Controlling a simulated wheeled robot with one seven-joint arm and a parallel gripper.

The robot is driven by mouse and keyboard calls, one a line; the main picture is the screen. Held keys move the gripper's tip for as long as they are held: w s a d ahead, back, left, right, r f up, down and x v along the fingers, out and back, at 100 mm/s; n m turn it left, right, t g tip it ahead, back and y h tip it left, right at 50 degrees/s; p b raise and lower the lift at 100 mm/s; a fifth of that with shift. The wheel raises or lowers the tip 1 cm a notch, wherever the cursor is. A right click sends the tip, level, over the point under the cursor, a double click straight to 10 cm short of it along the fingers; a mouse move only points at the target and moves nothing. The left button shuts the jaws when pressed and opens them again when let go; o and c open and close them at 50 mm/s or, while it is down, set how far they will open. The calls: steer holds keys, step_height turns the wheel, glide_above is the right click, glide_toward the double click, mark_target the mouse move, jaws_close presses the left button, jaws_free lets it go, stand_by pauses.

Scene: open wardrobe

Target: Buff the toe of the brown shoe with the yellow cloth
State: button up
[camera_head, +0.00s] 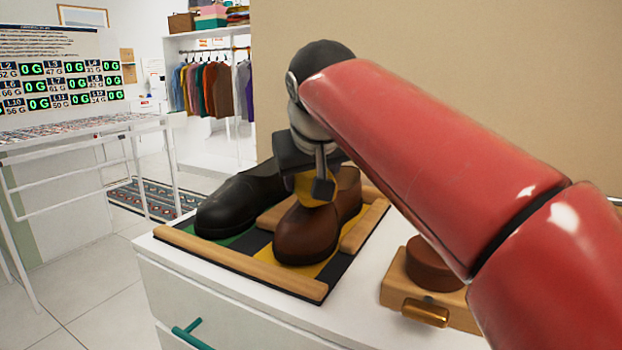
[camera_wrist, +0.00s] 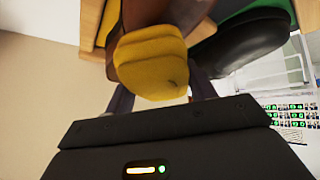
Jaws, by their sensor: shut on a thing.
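The brown shoe (camera_head: 305,236) stands on a striped mat with wooden rails, its toe toward the front. The yellow cloth (camera_wrist: 150,62) shows as a pad between my gripper's fingers. In the head view a part of the cloth (camera_head: 312,189) shows above the brown shoe's upper, behind the toe. My gripper (camera_head: 316,190) is shut on the cloth and points down over the shoe. In the wrist view my gripper (camera_wrist: 160,92) has its fingers on both sides of the cloth, with brown shoe leather (camera_wrist: 165,12) behind it. I cannot tell whether cloth and shoe touch.
A black shoe (camera_head: 235,203) stands left of the brown one. A wooden rail (camera_head: 240,265) edges the mat at the front. A wooden box with a round brown top (camera_head: 432,264) stands at the right. The white cabinet top (camera_head: 350,312) is bare between them.

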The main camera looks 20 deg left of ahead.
steer(key=shift+s+r, duration=0.2)
steer(key=shift+r, duration=0.6)
steer(key=shift+s+r, duration=0.2)
steer(key=shift+r, duration=0.6)
steer(key=shift+s+r, duration=0.2)
steer(key=shift+r, duration=0.6)
steer(key=shift+s+a+r, duration=0.1)
steer(key=shift+s+r, duration=0.05)
steer(key=shift+r, duration=0.6)
steer(key=shift+s+r, duration=0.15)
steer(key=shift+r, duration=0.55)
